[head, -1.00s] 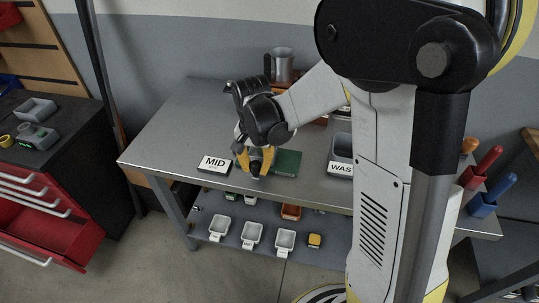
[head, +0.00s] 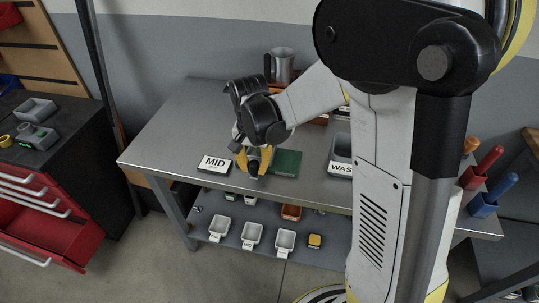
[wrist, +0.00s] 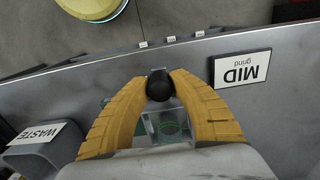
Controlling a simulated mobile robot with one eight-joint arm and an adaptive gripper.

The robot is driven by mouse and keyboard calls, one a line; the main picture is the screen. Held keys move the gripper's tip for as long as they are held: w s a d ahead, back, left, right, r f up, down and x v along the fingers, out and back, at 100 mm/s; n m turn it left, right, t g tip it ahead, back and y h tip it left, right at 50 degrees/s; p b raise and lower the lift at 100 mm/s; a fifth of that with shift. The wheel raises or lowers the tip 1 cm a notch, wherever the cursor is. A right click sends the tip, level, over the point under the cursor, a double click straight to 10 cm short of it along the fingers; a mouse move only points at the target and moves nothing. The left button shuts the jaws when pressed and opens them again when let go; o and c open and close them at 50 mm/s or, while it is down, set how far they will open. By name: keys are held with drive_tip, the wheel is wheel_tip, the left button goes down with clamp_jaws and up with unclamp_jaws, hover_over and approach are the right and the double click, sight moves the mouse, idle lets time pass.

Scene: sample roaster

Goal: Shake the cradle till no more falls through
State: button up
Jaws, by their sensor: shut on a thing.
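My gripper (head: 254,166) is low over the front of the metal bench, between the MID sign and a dark green flat piece. In the wrist view my gripper (wrist: 160,88) has its yellow fingers closed around a round black knob (wrist: 159,84). A clear, box-like part (wrist: 168,126) with green showing in it lies behind the knob in that view. I take the knob and clear part to be the cradle; the fingers and hand hide much of it. I cannot tell whether anything is falling through.
The MID sign (head: 214,164) lies left of my gripper, and the green piece (head: 287,163) lies right. A WASTE bin (head: 340,158) stands further right. A metal jug (head: 282,66) stands at the back. White trays (head: 251,235) sit on the lower shelf. The bench's left part is clear.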

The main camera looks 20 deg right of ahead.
drive_tip(key=s+d, duration=0.1)
drive_tip(key=d, duration=0.1)
drive_tip(key=s+d, duration=0.1)
drive_tip(key=d, duration=0.1)
drive_tip(key=shift+s, duration=0.4)
drive_tip(key=shift+w+a+b, duration=0.2)
drive_tip(key=shift+w+a, duration=0.5)
drive_tip(key=shift+a, duration=0.3)
drive_tip(key=shift+w+a+b, duration=0.2)
drive_tip(key=shift+w+a, duration=0.5)
drive_tip(key=shift+a, duration=0.25)
drive_tip(key=s+d, duration=0.1)
drive_tip(key=d, duration=0.1)
drive_tip(key=s+d, duration=0.1)
drive_tip(key=d, duration=0.1)
drive_tip(key=shift+s, duration=0.4)
drive_tip(key=shift+a, duration=0.1)
idle(1.4)
drive_tip(key=shift+w+a, duration=0.7)
drive_tip(key=shift+a, duration=0.25)
drive_tip(key=o, duration=1.1)
drive_tip(key=shift+c, duration=0.2)
drive_tip(key=shift+r, duration=0.1)
